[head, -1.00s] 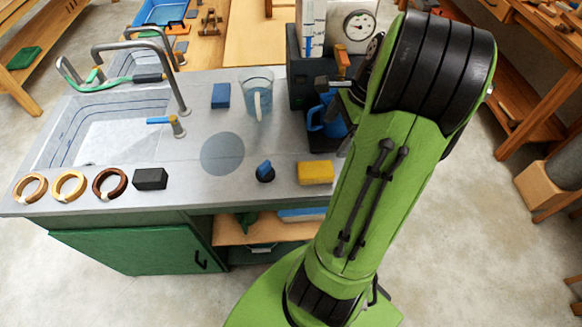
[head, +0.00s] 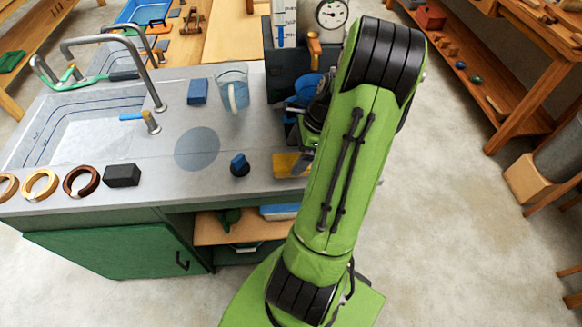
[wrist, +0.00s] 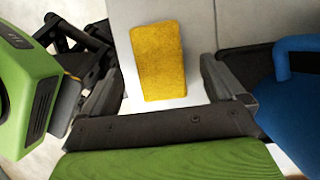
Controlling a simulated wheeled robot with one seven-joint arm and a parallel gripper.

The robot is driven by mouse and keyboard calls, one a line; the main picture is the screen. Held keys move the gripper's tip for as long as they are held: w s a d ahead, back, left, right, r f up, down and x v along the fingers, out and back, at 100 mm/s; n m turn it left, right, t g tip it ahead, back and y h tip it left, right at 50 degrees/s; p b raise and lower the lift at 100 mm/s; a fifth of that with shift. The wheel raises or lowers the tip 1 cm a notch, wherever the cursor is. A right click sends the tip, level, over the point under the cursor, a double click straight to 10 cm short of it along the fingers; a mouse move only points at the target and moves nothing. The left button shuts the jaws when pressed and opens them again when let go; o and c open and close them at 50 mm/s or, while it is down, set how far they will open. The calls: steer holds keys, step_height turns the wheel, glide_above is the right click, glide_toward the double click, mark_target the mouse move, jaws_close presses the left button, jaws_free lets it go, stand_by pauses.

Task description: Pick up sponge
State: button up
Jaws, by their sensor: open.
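The sponge (head: 287,164) is a yellow block on the grey counter near its front edge, partly hidden by my arm in the head view. In the wrist view the sponge (wrist: 158,60) lies between and mostly beyond the fingertips. My gripper (wrist: 160,80) is open, with one dark finger to each side of the sponge and gaps between them. The fingers do not visibly touch it. In the head view my gripper is mostly hidden behind my green arm.
A blue mug (wrist: 292,90) is close by the right finger in the wrist view. On the counter (head: 205,188) are a blue-topped knob (head: 239,163), a black block (head: 122,176), a clear pitcher (head: 233,88) and a blue block (head: 197,91). A sink with taps lies left.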

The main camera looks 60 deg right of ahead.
mark_target(291, 161)
steer(key=b+x, duration=0.1)
steer(key=x, duration=0.3)
steer(key=shift+s+f, duration=0.1)
steer(key=shift+f, duration=0.05)
steer(key=c, duration=1)
